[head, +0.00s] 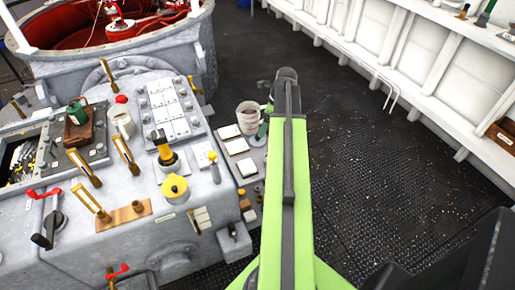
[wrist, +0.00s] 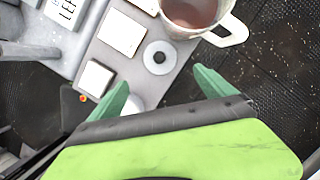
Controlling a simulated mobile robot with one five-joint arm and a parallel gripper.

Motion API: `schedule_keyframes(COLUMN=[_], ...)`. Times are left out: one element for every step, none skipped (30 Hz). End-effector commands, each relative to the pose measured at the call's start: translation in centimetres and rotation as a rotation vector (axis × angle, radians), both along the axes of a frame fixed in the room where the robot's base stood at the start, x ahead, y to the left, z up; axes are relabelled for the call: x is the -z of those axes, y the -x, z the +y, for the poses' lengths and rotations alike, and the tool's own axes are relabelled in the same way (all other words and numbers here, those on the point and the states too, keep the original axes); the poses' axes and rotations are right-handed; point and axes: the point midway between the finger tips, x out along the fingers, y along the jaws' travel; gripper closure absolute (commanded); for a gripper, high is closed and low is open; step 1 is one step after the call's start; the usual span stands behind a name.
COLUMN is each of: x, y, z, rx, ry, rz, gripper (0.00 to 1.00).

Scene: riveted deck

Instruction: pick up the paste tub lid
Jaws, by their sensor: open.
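A flat pale grey disc with a small round centre, probably the paste tub lid (wrist: 159,57), lies on the grey ledge in the wrist view, just below the mug. My gripper (wrist: 162,84) is open, with its two green fingers apart and nothing visible between them. The disc appears just beyond the fingertips, roughly between them in the picture. A whitish rounded thing shows partly behind the left finger; I cannot tell what it is. In the head view, my arm hides most of the gripper, and the disc is hard to make out.
A mug (wrist: 194,12) of brown liquid stands close to the disc, its handle to the right; it also shows in the head view (head: 249,117). White square blocks (wrist: 121,33) lie left of the disc. The lever-covered console (head: 140,190) is to the left. Dark open deck (head: 390,180) lies right.

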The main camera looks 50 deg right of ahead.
Motion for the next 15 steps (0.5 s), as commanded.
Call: schedule_keyframes(x=[2.2,2.8,3.6,4.1,4.5,4.9,5.0,5.1,5.1,5.0,4.9,4.9,5.1,5.3,5.8], y=[-0.3,-0.5,-0.7,-0.8,-1.0,-1.1,-1.2,-1.3,-1.3,-1.3,-1.3,-1.4,-1.4,-1.5,-1.7], z=[0.1,0.2,0.2,0.3,0.4,0.4,0.5,0.5,0.6,0.6,0.6,0.6,0.6,0.6,0.7], rx=[-0.001,-0.001,-0.001,-0.001,0.0,0.0,0.0,0.0,-0.001,-0.001,-0.001,-0.001,-0.001,-0.002,-0.002], ry=[0.0,0.0,0.0,0.0,0.0,0.0,0.0,0.0,0.0,0.0,0.0,0.0,0.0,0.0,0.0], rz=[0.0,0.0,0.0,0.0,0.0,0.0,0.0,0.0,0.0,0.0,0.0,0.0,0.0,0.0,0.0], gripper=[0.07,0.07,0.07,0.07,0.07,0.07,0.07,0.07,0.07,0.07,0.07,0.07,0.07,0.07,0.07])
